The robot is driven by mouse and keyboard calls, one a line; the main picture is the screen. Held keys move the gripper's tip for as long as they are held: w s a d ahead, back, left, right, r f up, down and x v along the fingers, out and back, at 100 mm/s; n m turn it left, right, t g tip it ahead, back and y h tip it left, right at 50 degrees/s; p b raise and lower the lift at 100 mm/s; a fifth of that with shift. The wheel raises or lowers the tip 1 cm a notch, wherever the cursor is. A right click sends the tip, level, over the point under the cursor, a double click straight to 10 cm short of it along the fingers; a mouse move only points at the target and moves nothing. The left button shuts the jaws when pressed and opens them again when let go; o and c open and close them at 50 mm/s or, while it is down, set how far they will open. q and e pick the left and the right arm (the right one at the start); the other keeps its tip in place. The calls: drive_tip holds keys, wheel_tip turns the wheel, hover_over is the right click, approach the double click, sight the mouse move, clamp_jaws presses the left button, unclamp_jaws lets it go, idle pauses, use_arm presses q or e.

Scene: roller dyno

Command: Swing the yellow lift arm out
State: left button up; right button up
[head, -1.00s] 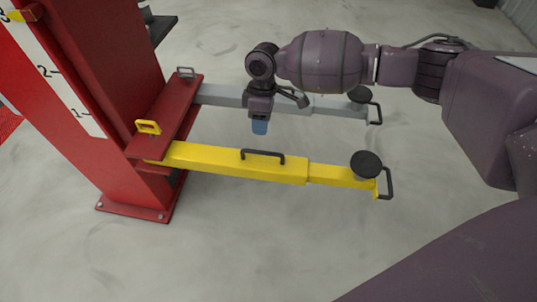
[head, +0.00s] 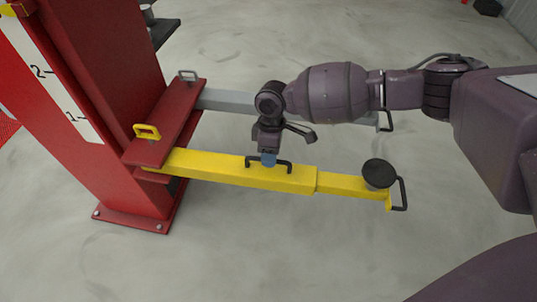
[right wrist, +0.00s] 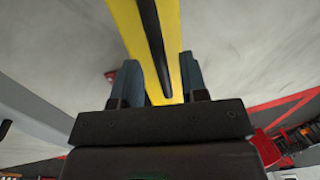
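The yellow lift arm (head: 232,170) extends right from the red post, with a black round pad (head: 378,173) and a black end handle (head: 402,194) at its tip. A black handle (head: 284,166) stands on its top near the middle. My right gripper (head: 268,160) is at this handle, coming from above. In the right wrist view, the blue fingers (right wrist: 161,78) are apart, one on each side of the black handle bar (right wrist: 153,45), with gaps between. The yellow arm (right wrist: 176,30) shows beneath it. My left gripper is not in view.
The red post (head: 105,90) stands at left on a bolted base. A yellow pull ring (head: 147,132) sits on the red bracket by the arm's root. A grey lift arm (head: 228,100) lies behind, partly hidden by my right arm. The floor in front is clear.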

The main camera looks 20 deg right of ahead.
drive_tip(key=shift+f, duration=0.25)
drive_tip(key=shift+c, duration=0.3)
clamp_jaws()
drive_tip(key=shift+s, duration=0.1)
